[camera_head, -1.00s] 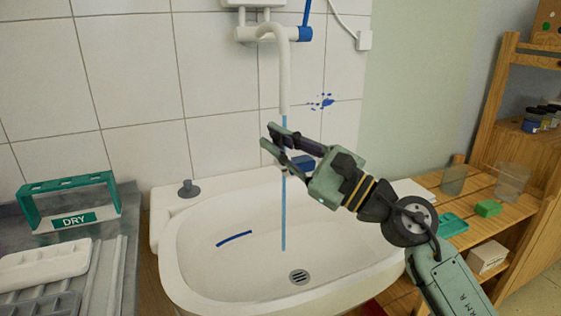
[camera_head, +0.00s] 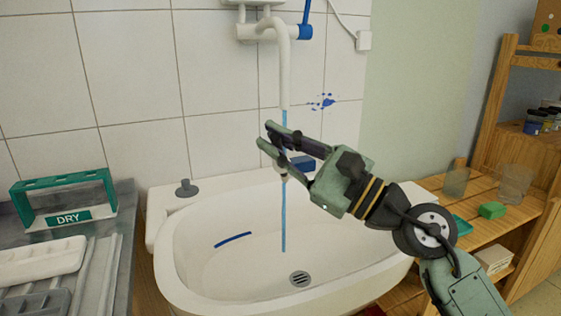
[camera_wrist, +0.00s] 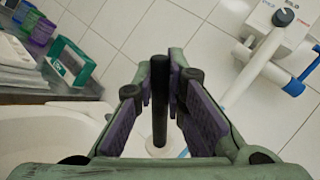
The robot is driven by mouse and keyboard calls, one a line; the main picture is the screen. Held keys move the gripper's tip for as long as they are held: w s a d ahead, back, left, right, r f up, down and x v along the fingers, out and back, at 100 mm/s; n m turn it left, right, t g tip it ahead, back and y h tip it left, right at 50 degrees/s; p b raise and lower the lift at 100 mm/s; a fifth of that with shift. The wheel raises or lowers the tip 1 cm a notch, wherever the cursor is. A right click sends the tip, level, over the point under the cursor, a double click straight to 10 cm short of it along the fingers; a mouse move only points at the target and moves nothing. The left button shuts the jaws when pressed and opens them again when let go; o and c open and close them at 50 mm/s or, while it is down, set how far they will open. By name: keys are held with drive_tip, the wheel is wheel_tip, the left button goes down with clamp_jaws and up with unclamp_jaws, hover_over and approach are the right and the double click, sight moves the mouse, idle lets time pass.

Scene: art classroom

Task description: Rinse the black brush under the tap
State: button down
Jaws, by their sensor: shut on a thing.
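My gripper (camera_head: 275,140) is shut on the black brush (camera_wrist: 160,95), whose dark handle stands between the finger pads in the wrist view. In the head view the fingers mostly hide the brush; a small pale end (camera_head: 284,178) shows below them. The white tap (camera_head: 284,70) hangs above, and a blue water stream (camera_head: 283,220) runs from it past my fingertips into the white sink (camera_head: 185,270). In the head view the brush end overlaps the stream; whether water touches the bristles I cannot tell exactly.
A green DRY rack (camera_head: 65,200) stands left, and a wooden shelf (camera_head: 490,235) stands right. Tiled wall is close behind.

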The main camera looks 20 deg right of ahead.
drive_tip(key=s, duration=0.1)
drive_tip(key=s+a+b, duration=0.1)
drive_tip(key=s+b, duration=0.1)
drive_tip(key=shift+s+a, duration=0.1)
drive_tip(key=shift+a, duration=0.25)
idle(0.9)
drive_tip(key=s+a+r, duration=0.2)
drive_tip(key=s+r, duration=0.2)
drive_tip(key=s, duration=0.1)
drive_tip(key=shift+s+a, duration=0.15)
drive_tip(key=shift+a, duration=0.25)
idle(0.7)
